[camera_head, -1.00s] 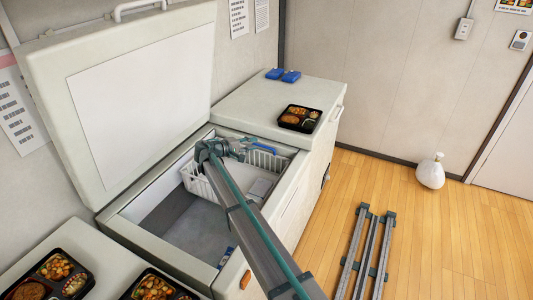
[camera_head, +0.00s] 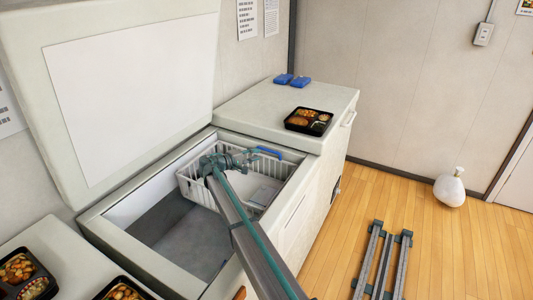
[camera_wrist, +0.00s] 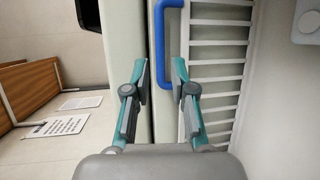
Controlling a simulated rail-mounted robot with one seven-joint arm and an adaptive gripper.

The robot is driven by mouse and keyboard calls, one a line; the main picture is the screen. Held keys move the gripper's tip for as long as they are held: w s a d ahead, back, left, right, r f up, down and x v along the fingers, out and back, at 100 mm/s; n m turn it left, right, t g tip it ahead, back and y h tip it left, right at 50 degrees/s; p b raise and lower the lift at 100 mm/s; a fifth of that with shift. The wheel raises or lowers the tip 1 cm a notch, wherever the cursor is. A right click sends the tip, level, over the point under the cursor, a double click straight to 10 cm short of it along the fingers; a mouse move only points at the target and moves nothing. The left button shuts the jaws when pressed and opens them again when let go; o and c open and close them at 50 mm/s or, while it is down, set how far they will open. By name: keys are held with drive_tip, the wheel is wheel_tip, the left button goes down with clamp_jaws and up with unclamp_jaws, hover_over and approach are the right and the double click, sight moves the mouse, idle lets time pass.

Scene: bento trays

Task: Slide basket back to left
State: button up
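The white wire basket (camera_head: 190,186) sits at the right end of the open chest freezer (camera_head: 113,208), and a pale packet (camera_head: 262,196) lies in it. Its blue handle (camera_head: 268,151) is on the far right side. My gripper (camera_head: 248,158) is over the far side of the basket, just left of the handle. In the wrist view my gripper (camera_wrist: 160,72) has its two fingers apart with nothing held. The blue handle (camera_wrist: 157,32) is just ahead of the fingertips, and white basket slats (camera_wrist: 215,72) run beside the right finger.
The raised freezer lid (camera_head: 125,95) stands behind. The freezer floor (camera_head: 185,235) left of the basket is mostly clear. A bento tray (camera_head: 308,121) and blue items (camera_head: 292,81) rest on the closed top to the right. More bento trays (camera_head: 28,278) are at the front left.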

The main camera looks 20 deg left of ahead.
drive_tip(key=x, duration=0.7)
drive_tip(key=shift+p, duration=0.35)
drive_tip(key=shift+f, duration=0.1)
clamp_jaws()
